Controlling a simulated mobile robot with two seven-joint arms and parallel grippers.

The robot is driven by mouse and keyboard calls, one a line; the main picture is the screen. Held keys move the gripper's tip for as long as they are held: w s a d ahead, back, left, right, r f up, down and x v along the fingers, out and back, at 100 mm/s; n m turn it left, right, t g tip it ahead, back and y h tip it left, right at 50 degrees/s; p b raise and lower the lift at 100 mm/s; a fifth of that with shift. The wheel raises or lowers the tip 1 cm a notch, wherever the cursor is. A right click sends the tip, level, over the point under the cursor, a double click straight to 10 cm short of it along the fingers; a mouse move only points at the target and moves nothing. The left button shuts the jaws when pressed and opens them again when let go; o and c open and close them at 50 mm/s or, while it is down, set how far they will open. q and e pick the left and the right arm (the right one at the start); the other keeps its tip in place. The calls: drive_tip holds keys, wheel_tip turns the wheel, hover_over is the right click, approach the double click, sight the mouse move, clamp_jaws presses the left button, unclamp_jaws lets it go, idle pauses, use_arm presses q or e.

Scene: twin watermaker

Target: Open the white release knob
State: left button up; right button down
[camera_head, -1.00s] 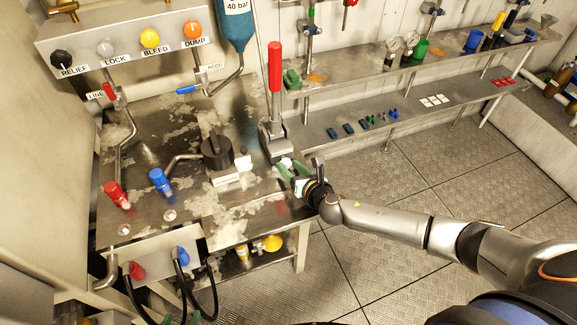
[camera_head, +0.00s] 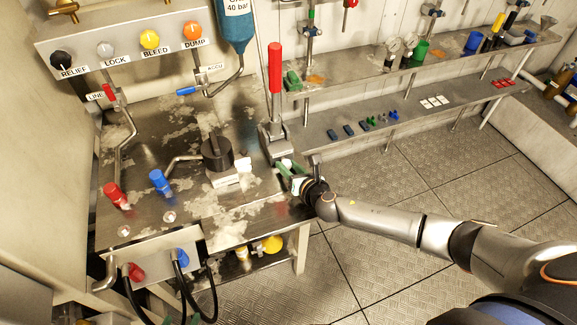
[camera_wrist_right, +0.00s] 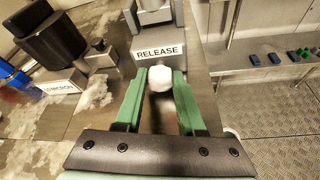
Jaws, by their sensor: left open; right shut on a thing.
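The white release knob (camera_wrist_right: 160,82) sticks out below the RELEASE label (camera_wrist_right: 158,51) in the right wrist view. In the head view it is a small white spot (camera_head: 287,163) at the foot of the red-handled lever (camera_head: 275,95). My right gripper (camera_wrist_right: 160,88) has green fingers, one on each side of the knob, and is shut on it. In the head view the right gripper (camera_head: 287,172) is at the right edge of the metal bench. My left gripper is not in view.
Red (camera_head: 116,195) and blue (camera_head: 160,182) handles stand further left. A shelf (camera_head: 345,135) with small parts runs along the back wall. The floor on the right is clear.

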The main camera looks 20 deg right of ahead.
drive_tip(key=shift+r+n+h+p, duration=0.25)
drive_tip(key=shift+n+h+p, duration=0.05)
drive_tip(key=shift+p, duration=0.55)
drive_tip(key=shift+a+n+p, duration=0.1)
drive_tip(key=shift+n+p, duration=0.25)
drive_tip(key=shift+n, duration=0.05)
drive_tip(key=shift+f+n+h, duration=0.2)
drive_tip(key=shift+n+h, duration=0.2)
drive_tip(key=shift+h, duration=0.2)
drive_tip(key=shift+n+h, duration=0.6)
drive_tip(key=shift+n, duration=0.2)
drive_tip(key=c, duration=0.8)
unclamp_jaws()
